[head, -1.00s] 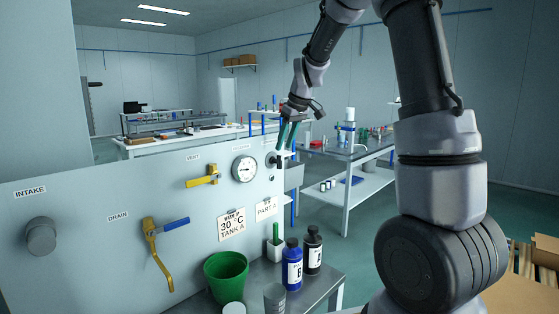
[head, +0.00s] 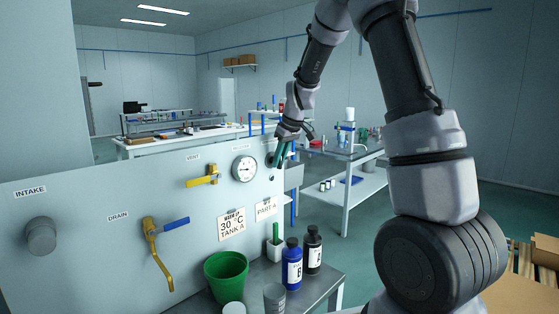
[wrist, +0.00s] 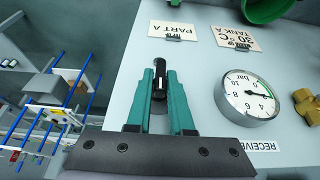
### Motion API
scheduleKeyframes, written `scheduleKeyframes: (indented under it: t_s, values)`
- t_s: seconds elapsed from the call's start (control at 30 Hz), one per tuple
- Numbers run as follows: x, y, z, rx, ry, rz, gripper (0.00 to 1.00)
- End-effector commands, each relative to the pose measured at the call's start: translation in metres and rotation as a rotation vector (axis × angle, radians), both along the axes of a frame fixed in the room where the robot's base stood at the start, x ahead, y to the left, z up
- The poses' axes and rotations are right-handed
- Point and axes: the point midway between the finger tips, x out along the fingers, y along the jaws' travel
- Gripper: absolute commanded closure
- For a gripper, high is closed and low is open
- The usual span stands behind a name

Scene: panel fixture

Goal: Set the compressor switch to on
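The compressor switch appears to be the small black lever (wrist: 159,80) on the pale panel, seen in the wrist view between my fingertips. Its label is not visible, and I cannot read its setting. My gripper (wrist: 160,88) has two teal fingers, one on each side of the lever. The fingers stand apart with a narrow gap. Whether they touch the lever is not clear. In the head view my gripper (head: 281,155) is at the right end of the panel, right of the gauge, and its fingers largely hide the switch.
The round gauge (head: 245,168) and yellow vent valve (head: 202,176) are left of my gripper on the panel (head: 100,205). Two tags hang below. A green bucket (head: 226,277), a blue bottle (head: 292,262) and a black bottle (head: 313,250) stand underneath.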

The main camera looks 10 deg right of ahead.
Motion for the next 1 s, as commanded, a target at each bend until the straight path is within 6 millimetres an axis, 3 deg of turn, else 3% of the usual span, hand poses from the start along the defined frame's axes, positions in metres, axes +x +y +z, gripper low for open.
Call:
scheduleKeyframes:
  t_s: [0.47,1.0]
  values:
    - [0.0017,-0.0045,-0.0006,0.106,0.072,-0.006,1.00]
    - [0.0049,-0.0084,-0.0035,0.514,0.343,-0.005,1.00]
